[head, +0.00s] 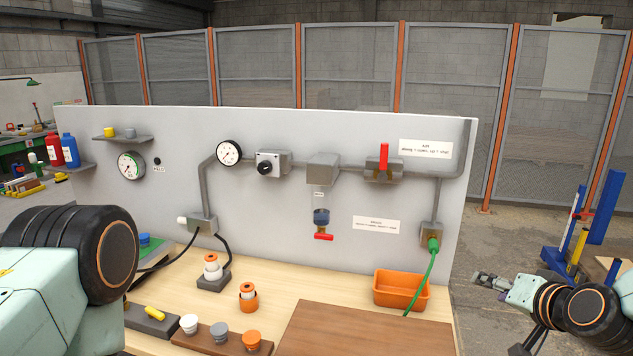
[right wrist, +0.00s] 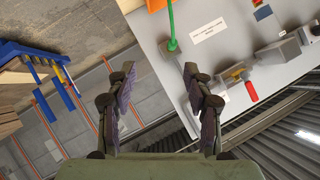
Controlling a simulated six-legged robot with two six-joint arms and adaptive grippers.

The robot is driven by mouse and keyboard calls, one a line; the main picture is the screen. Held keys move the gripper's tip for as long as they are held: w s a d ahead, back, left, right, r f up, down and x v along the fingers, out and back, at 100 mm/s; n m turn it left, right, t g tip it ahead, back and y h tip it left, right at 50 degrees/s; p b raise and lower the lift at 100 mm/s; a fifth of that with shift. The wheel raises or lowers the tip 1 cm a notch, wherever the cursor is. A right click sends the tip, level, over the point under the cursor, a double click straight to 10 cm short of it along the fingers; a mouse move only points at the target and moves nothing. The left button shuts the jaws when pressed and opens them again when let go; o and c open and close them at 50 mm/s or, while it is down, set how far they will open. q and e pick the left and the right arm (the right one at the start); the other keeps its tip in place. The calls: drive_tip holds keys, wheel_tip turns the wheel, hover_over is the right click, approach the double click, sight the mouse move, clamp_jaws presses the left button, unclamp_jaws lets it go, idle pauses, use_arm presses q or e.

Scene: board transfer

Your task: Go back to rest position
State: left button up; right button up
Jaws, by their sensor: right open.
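My right gripper (head: 487,284) is at the right of the head view, off to the right of the board and apart from it. In the right wrist view its two fingers (right wrist: 160,98) stand wide apart with nothing between them. The grey-white board (head: 300,215) stands upright behind the wooden bench top (head: 290,290). My left arm shows at the lower left of the head view, but its gripper is out of the picture.
An orange bin (head: 402,287) sits at the bench's right end beside a green hose (head: 424,275). A red-handled valve (head: 384,160) is on the board. Blue posts (head: 600,208) stand at far right. Open floor (head: 490,235) lies right of the board.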

drive_tip(key=s+a+f+n+g+b, duration=0.1)
drive_tip(key=s+a+f+g+b, duration=0.25)
drive_tip(key=s+f, duration=0.55)
drive_tip(key=s+a+f+n+g+b, duration=0.1)
drive_tip(key=s+a+f+g+b, duration=0.25)
drive_tip(key=f, duration=0.95)
drive_tip(key=s+a+f+n+g+b, duration=0.1)
drive_tip(key=s+f+b, duration=0.3)
drive_tip(key=s+f, duration=0.6)
drive_tip(key=s+a+f+n+g+b, duration=0.2)
drive_tip(key=s+f+g+b, duration=0.2)
drive_tip(key=s+f, duration=0.7)
drive_tip(key=s+b, duration=0.1)
drive_tip(key=s, duration=0.3)
drive_tip(key=shift+s+n+h, duration=0.15)
drive_tip(key=shift+n+h, duration=0.15)
drive_tip(key=shift+h, duration=0.1)
drive_tip(key=shift+f, duration=0.1)
